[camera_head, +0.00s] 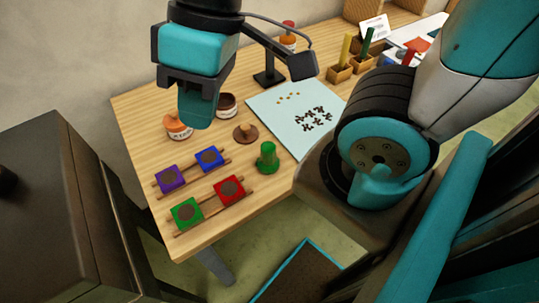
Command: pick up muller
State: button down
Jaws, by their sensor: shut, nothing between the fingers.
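A green knobbed piece (267,158) with a broad foot stands upright near the table's front right edge; it looks like the muller. A brown piece (246,132) with a wide flat disc and a short knob sits just behind and left of it; I cannot fully rule it out as the muller. My gripper (197,112) hangs over the left part of the table, above and to the left of both pieces. Its teal fingers are shut and hold nothing. Neither piece touches it.
Purple (170,178), blue, green and red blocks sit on wooden rails at the front left. An orange-topped jar (178,126) and a dark jar (226,105) stand near my gripper.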

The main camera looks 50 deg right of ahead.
aim_at(268, 163)
jog(key=u, duration=1.7)
jog(key=k, duration=0.7)
jog(key=z, duration=1.55)
